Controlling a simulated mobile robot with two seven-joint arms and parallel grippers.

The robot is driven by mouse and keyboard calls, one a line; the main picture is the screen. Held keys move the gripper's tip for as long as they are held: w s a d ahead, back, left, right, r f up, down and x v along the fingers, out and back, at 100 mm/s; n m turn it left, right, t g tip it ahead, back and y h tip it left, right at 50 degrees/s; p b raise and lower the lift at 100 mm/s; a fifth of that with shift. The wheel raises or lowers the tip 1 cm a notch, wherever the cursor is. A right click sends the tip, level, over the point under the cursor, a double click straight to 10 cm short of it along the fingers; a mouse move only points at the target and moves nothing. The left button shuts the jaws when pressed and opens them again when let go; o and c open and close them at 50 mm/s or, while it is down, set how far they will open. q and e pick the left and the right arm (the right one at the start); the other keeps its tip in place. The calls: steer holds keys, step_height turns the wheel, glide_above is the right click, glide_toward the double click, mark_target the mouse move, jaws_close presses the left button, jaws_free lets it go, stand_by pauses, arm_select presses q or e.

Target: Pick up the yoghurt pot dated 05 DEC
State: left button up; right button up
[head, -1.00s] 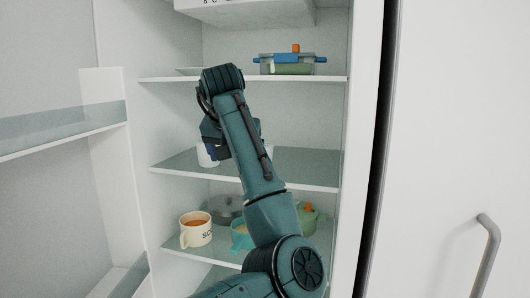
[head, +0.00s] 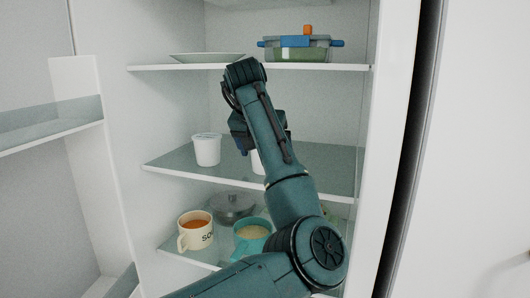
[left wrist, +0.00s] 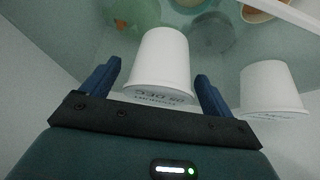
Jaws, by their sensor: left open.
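Two white yoghurt pots stand on the middle shelf. One pot (head: 207,150) is in plain sight at the left in the head view. The other pot (head: 256,162) is mostly hidden behind my left arm. In the left wrist view, one pot (left wrist: 162,65) lies between the open fingers of my left gripper (left wrist: 157,84), with a gap at each side. My right gripper is not in view.
The middle shelf (head: 325,165) is bare to the right. The shelf above holds a plate (head: 205,57) and a blue-handled dish (head: 300,48). The cabinet's side wall is close at right.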

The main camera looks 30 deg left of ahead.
arm_select(q)
steer(key=shift+w+f, duration=0.1)
steer(key=shift+f, duration=0.05)
steer(key=c, duration=1.1)
steer(key=shift+w, duration=0.1)
